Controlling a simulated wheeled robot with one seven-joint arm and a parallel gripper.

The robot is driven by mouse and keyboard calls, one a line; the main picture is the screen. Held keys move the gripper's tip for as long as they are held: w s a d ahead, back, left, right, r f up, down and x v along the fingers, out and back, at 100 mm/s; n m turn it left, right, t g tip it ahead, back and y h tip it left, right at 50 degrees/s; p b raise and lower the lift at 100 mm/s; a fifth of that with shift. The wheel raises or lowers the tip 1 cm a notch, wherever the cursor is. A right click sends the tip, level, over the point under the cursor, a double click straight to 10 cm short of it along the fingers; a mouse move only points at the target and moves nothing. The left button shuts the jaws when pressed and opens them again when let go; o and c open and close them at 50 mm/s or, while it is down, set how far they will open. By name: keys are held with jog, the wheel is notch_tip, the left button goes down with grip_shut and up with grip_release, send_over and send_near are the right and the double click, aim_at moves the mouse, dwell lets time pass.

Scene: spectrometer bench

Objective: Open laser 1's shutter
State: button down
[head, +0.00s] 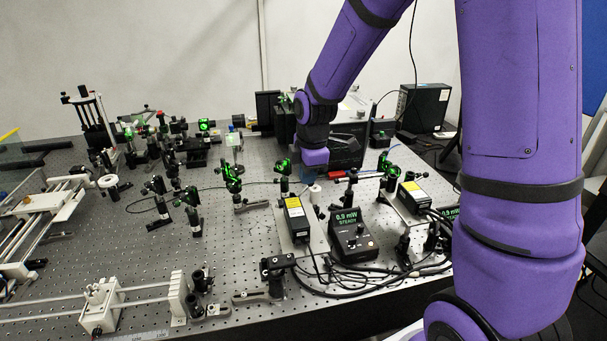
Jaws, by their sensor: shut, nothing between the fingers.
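Two black laser boxes with yellow labels stand on the bench, one in the middle (297,220) and one farther right (413,197). I cannot read which is laser 1. Beside the middle box, a black meter (352,242) shows "0.9 mW STEADY" in green. A second, similar readout (450,212) is partly hidden by my arm. My gripper (315,178) points down just behind the middle laser box, near a small white cylinder (314,193). It is shut and empty; its fingertips are small and hard to make out. I cannot make out a shutter or its state.
Several green-lit optic mounts (283,168) stand close around my gripper. A red-handled tool (345,175) lies behind it. Black cables (340,291) loop at the front. A dark instrument box (345,150) stands behind. The perforated bench (130,245) has clear room at left.

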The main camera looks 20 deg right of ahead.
jog(key=shift+s+d+f, duration=0.15)
jog(key=shift+d+f, duration=0.15)
jog(key=shift+d, duration=0.4)
jog(key=shift+a+f, duration=0.1)
jog(key=shift+a, duration=0.05)
jog(key=shift+a+f, duration=0.25)
jog(key=shift+a, duration=0.35)
jog(key=shift+w+a+r, duration=0.15)
jog(key=shift+w, duration=0.05)
jog(key=a+r, duration=0.2)
jog(key=r, duration=0.1)
jog(key=shift+s+r, duration=0.1)
jog(key=shift+r, duration=0.1)
jog(key=s+d+r, duration=0.2)
jog(key=d+r, duration=0.1)
jog(key=r, duration=0.6)
jog(key=shift+d, duration=0.15)
jog(key=shift+r, duration=0.1)
